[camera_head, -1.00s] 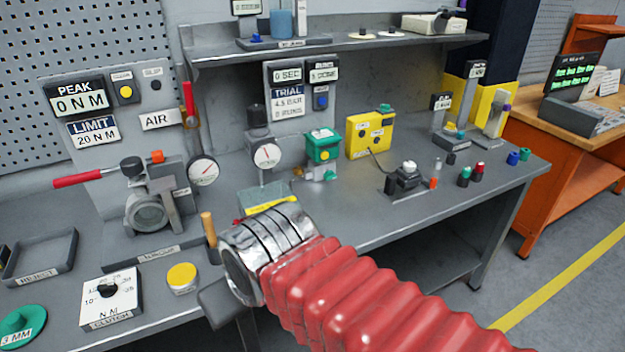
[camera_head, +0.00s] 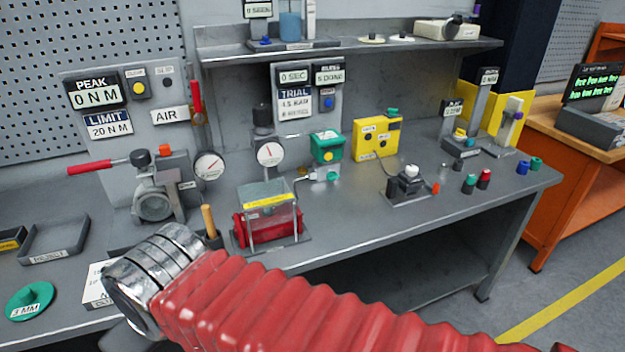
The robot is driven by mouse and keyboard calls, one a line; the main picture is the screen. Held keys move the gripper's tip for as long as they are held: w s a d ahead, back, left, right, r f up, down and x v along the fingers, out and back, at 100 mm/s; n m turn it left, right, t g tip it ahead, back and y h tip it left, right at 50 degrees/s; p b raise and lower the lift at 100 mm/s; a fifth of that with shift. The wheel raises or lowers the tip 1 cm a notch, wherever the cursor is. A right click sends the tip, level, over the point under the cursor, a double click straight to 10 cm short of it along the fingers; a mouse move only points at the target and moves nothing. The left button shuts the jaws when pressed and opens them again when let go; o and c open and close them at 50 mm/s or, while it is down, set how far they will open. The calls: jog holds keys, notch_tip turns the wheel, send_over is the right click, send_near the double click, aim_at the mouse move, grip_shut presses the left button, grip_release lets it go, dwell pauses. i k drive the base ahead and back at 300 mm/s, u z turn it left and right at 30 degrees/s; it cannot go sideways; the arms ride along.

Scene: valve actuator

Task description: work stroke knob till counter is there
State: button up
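The counter (camera_head: 329,75) is a small black display reading a digit, perhaps 5, and "DONE", above the TRIAL card (camera_head: 294,103) on the grey panel at middle back. A blue button (camera_head: 328,103) sits below the counter. No knob is legibly marked as stroke; a green box with a yellow knob (camera_head: 327,155) and a dark knob (camera_head: 262,116) above a gauge stand below the panel. My gripper (camera_head: 124,338) is at lower left, at the bench's front edge, away from these. Only a dark grey part shows behind my steel wrist; its fingers are hidden.
A clear-guarded red cylinder (camera_head: 268,222) stands at the bench's front middle, with a wooden-handled tool (camera_head: 209,221) left of it.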

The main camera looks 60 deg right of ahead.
aim_at(332, 176)
jog(key=u, duration=0.5)
jog(key=k, duration=1.6)
jog(key=z, duration=0.7)
jog(key=i, duration=1.05)
jog(key=z, duration=0.05)
